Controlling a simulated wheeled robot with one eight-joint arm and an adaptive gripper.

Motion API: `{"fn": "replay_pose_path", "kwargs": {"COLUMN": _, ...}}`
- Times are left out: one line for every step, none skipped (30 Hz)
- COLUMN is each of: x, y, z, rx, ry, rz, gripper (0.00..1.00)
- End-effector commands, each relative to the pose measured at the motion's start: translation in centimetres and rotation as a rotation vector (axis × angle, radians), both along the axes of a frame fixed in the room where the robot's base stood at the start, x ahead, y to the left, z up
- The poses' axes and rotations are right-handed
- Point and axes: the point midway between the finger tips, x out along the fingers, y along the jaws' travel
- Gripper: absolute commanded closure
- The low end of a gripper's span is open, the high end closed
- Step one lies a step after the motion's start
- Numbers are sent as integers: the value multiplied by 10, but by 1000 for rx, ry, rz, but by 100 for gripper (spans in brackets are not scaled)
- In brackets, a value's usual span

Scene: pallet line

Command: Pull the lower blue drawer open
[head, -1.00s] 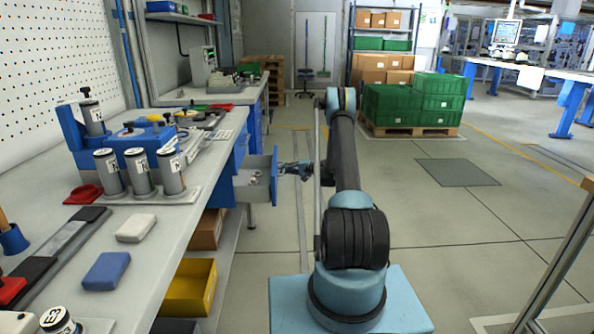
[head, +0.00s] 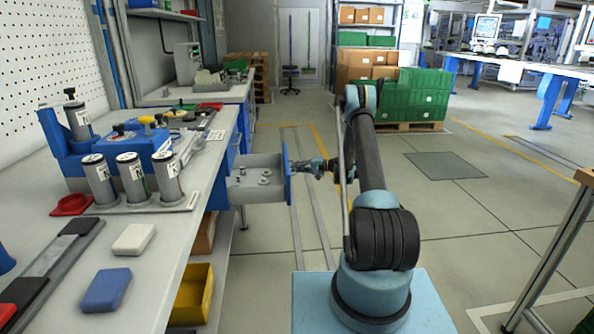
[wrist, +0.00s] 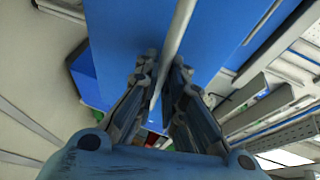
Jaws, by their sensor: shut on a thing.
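The lower blue drawer (head: 288,180) stands pulled out from under the workbench, with its blue front facing my arm. Its grey inside shows several small metal parts. My gripper (head: 312,168) is at the outer face of the drawer front. In the wrist view, the blue drawer front (wrist: 225,35) fills the upper middle, and a pale bar handle (wrist: 176,45) runs down between the fingers of my gripper (wrist: 160,90), which are shut on it.
The workbench (head: 140,255) runs along the left, with grey cylinders on a rack (head: 150,206). A yellow bin (head: 193,295) sits below it. Green crates (head: 410,95) on a pallet stand farther back. The floor right of the drawer is clear.

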Motion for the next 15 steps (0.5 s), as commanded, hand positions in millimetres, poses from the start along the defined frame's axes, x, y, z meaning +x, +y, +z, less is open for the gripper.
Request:
{"fn": "replay_pose_path", "kwargs": {"x": 0, "y": 0, "z": -2, "rx": -4, "ry": 0, "rz": 0, "gripper": 100}}
{"fn": "replay_pose_path", "kwargs": {"x": 0, "y": 0, "z": -2, "rx": -4, "ry": 0, "rz": 0, "gripper": 100}}
{"fn": "replay_pose_path", "kwargs": {"x": 0, "y": 1, "z": -2, "rx": -4, "ry": 0, "rz": 0, "gripper": 84}}
{"fn": "replay_pose_path", "kwargs": {"x": 0, "y": 1, "z": -2, "rx": -4, "ry": 0, "rz": 1, "gripper": 77}}
{"fn": "replay_pose_path", "kwargs": {"x": 0, "y": 1, "z": -2, "rx": -3, "ry": 0, "rz": 1, "gripper": 70}}
{"fn": "replay_pose_path", "kwargs": {"x": 0, "y": 1, "z": -1, "rx": -3, "ry": 0, "rz": 1, "gripper": 70}}
{"fn": "replay_pose_path", "kwargs": {"x": 0, "y": 2, "z": -1, "rx": -3, "ry": 0, "rz": 1, "gripper": 70}}
{"fn": "replay_pose_path", "kwargs": {"x": -1, "y": 2, "z": -1, "rx": -2, "ry": 0, "rz": 1, "gripper": 70}}
{"fn": "replay_pose_path", "kwargs": {"x": -1, "y": 2, "z": -1, "rx": -2, "ry": 0, "rz": 1, "gripper": 70}}
{"fn": "replay_pose_path", "kwargs": {"x": -1, "y": 2, "z": -1, "rx": -2, "ry": 0, "rz": 2, "gripper": 70}}
{"fn": "replay_pose_path", "kwargs": {"x": -1, "y": 2, "z": -1, "rx": -2, "ry": 0, "rz": 2, "gripper": 70}}
{"fn": "replay_pose_path", "kwargs": {"x": -1, "y": 2, "z": 0, "rx": -2, "ry": 0, "rz": 2, "gripper": 70}}
{"fn": "replay_pose_path", "kwargs": {"x": -1, "y": 2, "z": 0, "rx": -1, "ry": 0, "rz": 2, "gripper": 70}}
{"fn": "replay_pose_path", "kwargs": {"x": -1, "y": 2, "z": 0, "rx": -1, "ry": 0, "rz": 2, "gripper": 70}}
{"fn": "replay_pose_path", "kwargs": {"x": -1, "y": 1, "z": 0, "rx": -1, "ry": 0, "rz": 2, "gripper": 70}}
